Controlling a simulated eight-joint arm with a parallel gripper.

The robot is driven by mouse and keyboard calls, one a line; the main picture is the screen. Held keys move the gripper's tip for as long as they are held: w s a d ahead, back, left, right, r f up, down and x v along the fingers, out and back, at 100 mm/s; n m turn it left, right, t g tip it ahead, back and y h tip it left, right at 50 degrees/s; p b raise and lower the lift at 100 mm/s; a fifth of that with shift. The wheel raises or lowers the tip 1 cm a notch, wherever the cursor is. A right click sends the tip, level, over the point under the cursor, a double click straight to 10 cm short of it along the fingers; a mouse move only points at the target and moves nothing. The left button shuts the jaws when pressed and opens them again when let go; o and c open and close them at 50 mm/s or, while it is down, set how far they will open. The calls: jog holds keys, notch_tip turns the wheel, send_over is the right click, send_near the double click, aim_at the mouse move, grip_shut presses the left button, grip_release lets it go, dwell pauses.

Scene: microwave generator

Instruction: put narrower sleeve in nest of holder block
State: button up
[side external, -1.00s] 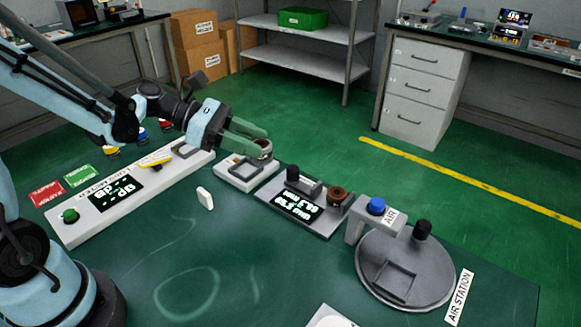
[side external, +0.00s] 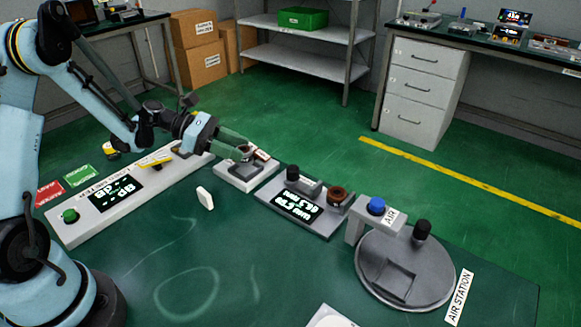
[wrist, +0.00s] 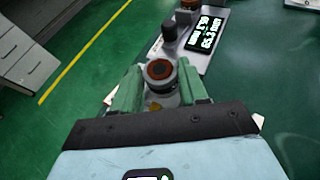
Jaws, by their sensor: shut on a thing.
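My gripper (side external: 247,151) has green fingers and is low over the far part of a small pale block (side external: 238,183), which looks like the holder block. In the wrist view, my gripper (wrist: 158,88) is shut on a round grey sleeve with a brown, dark-centred top (wrist: 160,70). The sleeve stands roughly upright between the fingers. The fingers and sleeve hide the block's nest, so I cannot tell whether the sleeve is seated in it or just above. I cannot tell the sleeve's width against another.
Right of the block is a dark gauge unit (side external: 322,222) with a lit display, black knob and brown ring (side external: 338,194). A long panel (side external: 88,216) lies to the left. The round air station (side external: 400,280) is at right.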

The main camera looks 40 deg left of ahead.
jog(key=shift+f, duration=1.35)
jog(key=shift+f, duration=0.15)
jog(key=o, duration=1.1)
